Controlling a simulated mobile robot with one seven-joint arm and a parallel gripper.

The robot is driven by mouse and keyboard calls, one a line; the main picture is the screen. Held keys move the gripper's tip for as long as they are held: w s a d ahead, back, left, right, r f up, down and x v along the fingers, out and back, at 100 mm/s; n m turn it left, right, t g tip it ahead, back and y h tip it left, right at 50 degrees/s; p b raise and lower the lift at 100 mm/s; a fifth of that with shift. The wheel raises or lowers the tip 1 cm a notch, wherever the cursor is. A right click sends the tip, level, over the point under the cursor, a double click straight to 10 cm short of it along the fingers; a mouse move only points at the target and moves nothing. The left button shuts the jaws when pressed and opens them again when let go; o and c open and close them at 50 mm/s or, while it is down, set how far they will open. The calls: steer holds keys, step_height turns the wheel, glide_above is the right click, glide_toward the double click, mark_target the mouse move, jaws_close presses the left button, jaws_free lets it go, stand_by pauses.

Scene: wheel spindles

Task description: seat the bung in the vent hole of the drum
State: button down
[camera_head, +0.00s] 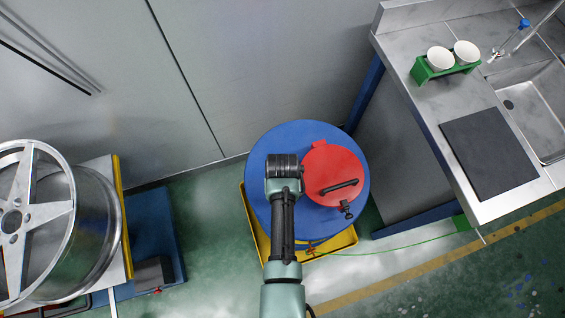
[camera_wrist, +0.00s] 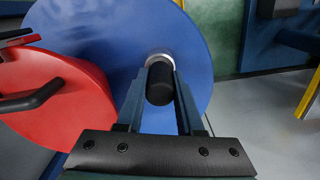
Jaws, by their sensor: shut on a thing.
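The blue drum (camera_head: 290,136) stands by the wall, and its top also fills much of the wrist view (camera_wrist: 115,35). The vent hole's silver rim (camera_wrist: 158,56) shows on the blue top in the wrist view. The bung (camera_wrist: 160,86) is a black cylinder between my fingers. My gripper (camera_wrist: 162,80) is shut on it, over the vent hole. The bung's far end overlaps the rim in the picture; I cannot tell whether it is inside the hole or just above it. In the head view my arm hides the bung and the hole.
A red lid (camera_head: 322,163) with a black handle (camera_head: 339,187) covers the drum's right part, left of my gripper in the wrist view. A yellow tray (camera_head: 335,243) lies under the drum. A steel sink bench (camera_head: 420,90) stands right; a wheel (camera_head: 95,235) is at left.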

steer(key=shift+f+b, duration=0.7)
steer(key=shift+f, duration=0.2)
steer(key=shift+c, duration=2.3)
jaws_free()
step_height(320, 180, up, 13)
steer(key=shift+p, duration=0.55)
